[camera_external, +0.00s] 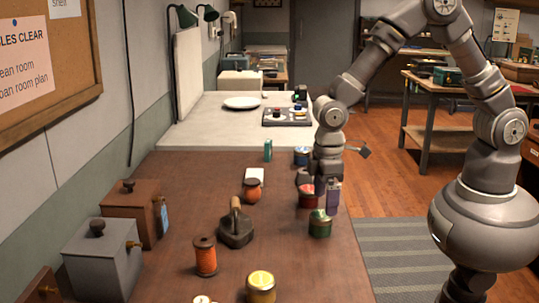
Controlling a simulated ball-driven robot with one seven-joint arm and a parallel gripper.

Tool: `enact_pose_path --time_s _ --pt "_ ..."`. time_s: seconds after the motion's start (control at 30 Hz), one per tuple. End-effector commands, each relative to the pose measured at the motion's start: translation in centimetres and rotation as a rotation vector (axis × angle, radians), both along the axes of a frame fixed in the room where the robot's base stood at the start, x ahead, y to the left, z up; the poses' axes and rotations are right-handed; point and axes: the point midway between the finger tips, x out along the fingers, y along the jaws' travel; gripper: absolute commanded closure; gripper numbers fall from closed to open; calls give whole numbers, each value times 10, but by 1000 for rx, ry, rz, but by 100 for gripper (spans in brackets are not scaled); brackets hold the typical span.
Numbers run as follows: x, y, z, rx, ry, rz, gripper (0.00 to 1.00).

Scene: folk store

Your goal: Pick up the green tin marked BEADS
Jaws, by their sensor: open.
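A green tin (320,226) stands upright on the brown wooden table near its right edge; any marking on it is too small to read. My gripper (320,196) points down just above and behind this tin, open. One finger hangs close over the tin's top; I cannot tell whether it touches. A tin with a red top (306,199) stands just behind the green one, partly hidden by my gripper.
An orange jar (252,191), a dark iron-like tool (236,230), an orange spool (205,257) and a yellow tin (261,287) stand to the left and front. Boxes (103,259) line the left wall.

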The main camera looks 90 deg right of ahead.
Motion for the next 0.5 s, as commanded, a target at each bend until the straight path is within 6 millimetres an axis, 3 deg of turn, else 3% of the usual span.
enact_pose_path --time_s 0.4,0.5 --pt "6 4 -59 1 -3 -1 7" --pt "6 4 -62 0 -5 -1 7"
